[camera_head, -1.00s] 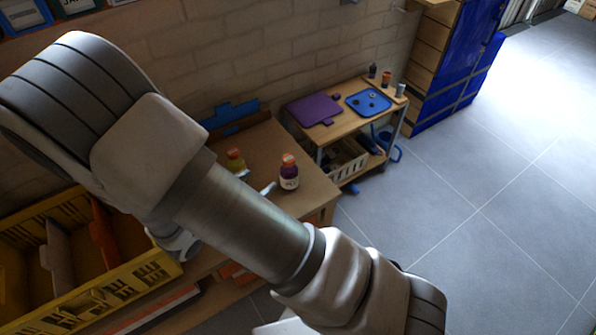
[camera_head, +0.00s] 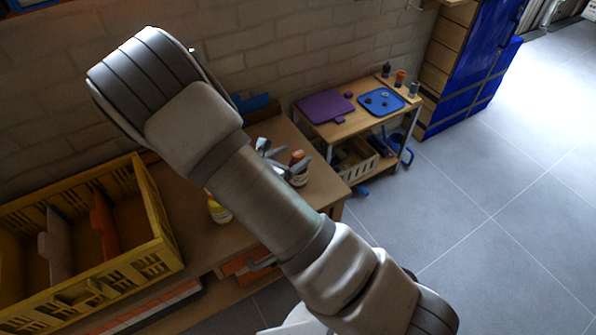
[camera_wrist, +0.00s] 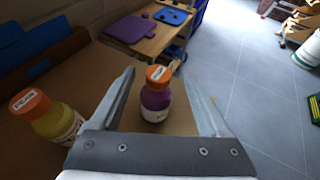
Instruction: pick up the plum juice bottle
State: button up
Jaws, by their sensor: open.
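The plum juice bottle (camera_wrist: 156,98) is dark purple with an orange cap and a white label. It stands upright on the wooden table, and in the wrist view it is between the two fingers of my gripper (camera_wrist: 165,95). The fingers are open, one on each side of it, with a visible space to each; I cannot tell how far beyond the fingertips it is. In the head view the bottle (camera_head: 299,168) is partly covered by my gripper (camera_head: 285,155). A yellow bottle with an orange cap (camera_wrist: 52,120) stands to the left, outside the fingers.
A yellow crate (camera_head: 160,255) with dividers sits on the table at left. A lower bench (camera_head: 345,125) beyond holds a purple board (camera_head: 325,107), a blue tray (camera_head: 381,102) and small bottles. A brick wall runs behind. The grey floor at right is open.

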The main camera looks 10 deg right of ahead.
aim_at(298, 153)
jog(key=x, duration=0.1)
jog(key=b+x, duration=0.1)
jog(key=x, duration=0.1)
jog(key=shift+a+f, duration=0.15)
jog(key=shift+f, duration=0.1)
jog(key=shift+w+d, duration=0.25)
jog(key=shift+d, duration=0.05)
grip_shut()
dwell(0.8)
